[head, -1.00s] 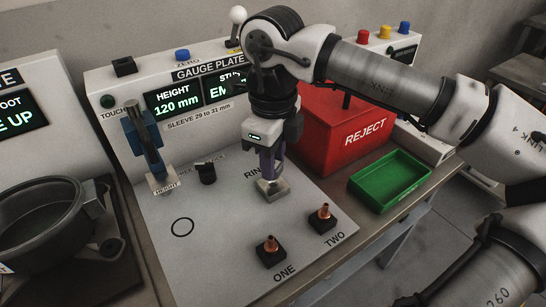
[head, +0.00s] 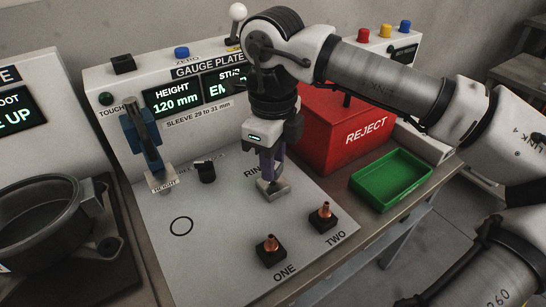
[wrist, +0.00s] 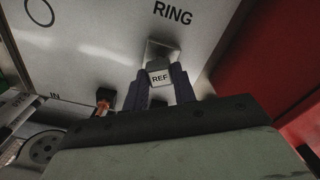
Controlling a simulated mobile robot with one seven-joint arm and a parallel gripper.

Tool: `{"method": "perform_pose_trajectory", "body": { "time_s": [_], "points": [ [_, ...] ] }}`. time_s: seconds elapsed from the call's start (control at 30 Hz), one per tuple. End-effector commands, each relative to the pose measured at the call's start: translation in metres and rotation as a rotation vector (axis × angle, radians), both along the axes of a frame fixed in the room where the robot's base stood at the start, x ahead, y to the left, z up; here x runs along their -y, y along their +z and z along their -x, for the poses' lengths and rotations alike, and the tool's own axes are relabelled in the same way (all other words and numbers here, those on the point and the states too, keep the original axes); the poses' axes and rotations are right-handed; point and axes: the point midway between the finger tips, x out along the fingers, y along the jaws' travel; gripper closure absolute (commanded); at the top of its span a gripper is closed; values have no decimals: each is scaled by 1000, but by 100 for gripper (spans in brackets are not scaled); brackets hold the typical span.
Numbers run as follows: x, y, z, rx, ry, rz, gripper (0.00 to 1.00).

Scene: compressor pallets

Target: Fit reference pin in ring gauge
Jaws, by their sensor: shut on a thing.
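The reference pin (wrist: 160,78), a pale block-ended piece marked REF, is between the dark purple fingers of my gripper (wrist: 160,92) in the wrist view. My gripper (head: 271,177) is shut on it and points down at the gauge plate in the head view. The ring gauge (wrist: 161,48) is a grey metal block under the RING label. In the head view the ring gauge (head: 273,192) sits directly below the fingertips. The fingers and the pin's head hide the bore, so I cannot tell how far the pin is in it.
Two copper-tipped pieces in black holders, ONE (head: 269,251) and TWO (head: 322,217), stand in front. The red reject bin (head: 338,130) and green tray (head: 390,180) are to the right. The height gauge (head: 146,140) and a black knob (head: 206,172) are left.

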Motion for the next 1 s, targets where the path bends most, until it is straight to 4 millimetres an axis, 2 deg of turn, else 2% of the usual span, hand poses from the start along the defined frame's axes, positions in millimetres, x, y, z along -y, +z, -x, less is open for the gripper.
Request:
{"method": "perform_pose_trajectory", "body": {
  "time_s": [0.87,0.9,1.0],
  "points": [
    [0,-23,0,0,0,0,100],
    [0,-22,0,0,0,0,71],
    [0,-22,0,0,0,0,58]
  ]
}}
